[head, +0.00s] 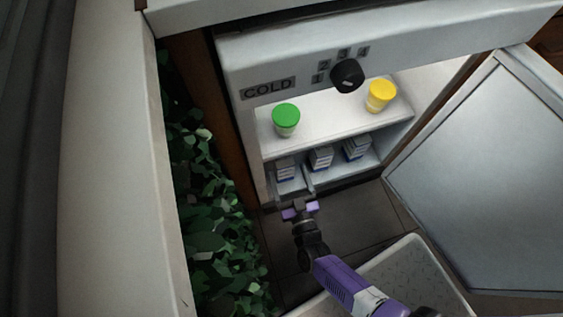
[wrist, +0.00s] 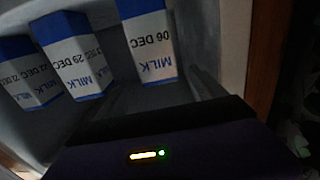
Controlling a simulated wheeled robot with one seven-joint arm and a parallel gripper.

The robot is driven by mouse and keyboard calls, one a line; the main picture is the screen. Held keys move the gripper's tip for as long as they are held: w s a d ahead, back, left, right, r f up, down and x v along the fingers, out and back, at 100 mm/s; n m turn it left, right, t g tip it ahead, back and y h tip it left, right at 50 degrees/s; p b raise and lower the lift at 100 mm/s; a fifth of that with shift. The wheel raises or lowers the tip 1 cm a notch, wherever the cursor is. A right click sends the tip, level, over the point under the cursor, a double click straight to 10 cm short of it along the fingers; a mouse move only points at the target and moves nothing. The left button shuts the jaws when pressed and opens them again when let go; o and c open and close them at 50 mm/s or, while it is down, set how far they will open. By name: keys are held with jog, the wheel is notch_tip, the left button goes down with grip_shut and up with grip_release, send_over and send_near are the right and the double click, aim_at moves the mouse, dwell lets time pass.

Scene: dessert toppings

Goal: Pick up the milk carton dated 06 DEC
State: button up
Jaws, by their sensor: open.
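The milk carton dated 06 DEC (wrist: 149,45) is white and blue, and appears upside down in the wrist view. It stands at the right of a row of three there. By position, it matches the leftmost carton (head: 286,170) on the lower fridge shelf in the head view. Cartons reading 29 DEC (wrist: 78,55) and what looks like 22 DEC (wrist: 27,75) are beside it. My gripper (head: 299,209) is open and empty, just in front of the shelf near the leftmost carton. Its fingertips are hard to make out in the wrist view.
The fridge door (head: 480,175) stands open at right. A green-lidded tub (head: 286,119) and a yellow tub (head: 380,96) are on the upper shelf (head: 335,122). Leafy plants (head: 215,205) line the left. A pale speckled surface (head: 415,262) is at lower right.

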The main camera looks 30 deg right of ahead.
aim_at(284, 158)
jog(key=b+x, duration=0.1)
jog(key=x, duration=0.5)
jog(key=shift+s+d+r+b, duration=0.1)
jog(key=shift+r+b, duration=0.05)
jog(key=shift+b, duration=0.15)
jog(key=shift+c, duration=0.2)
jog(key=shift+r, duration=0.1)
grip_shut()
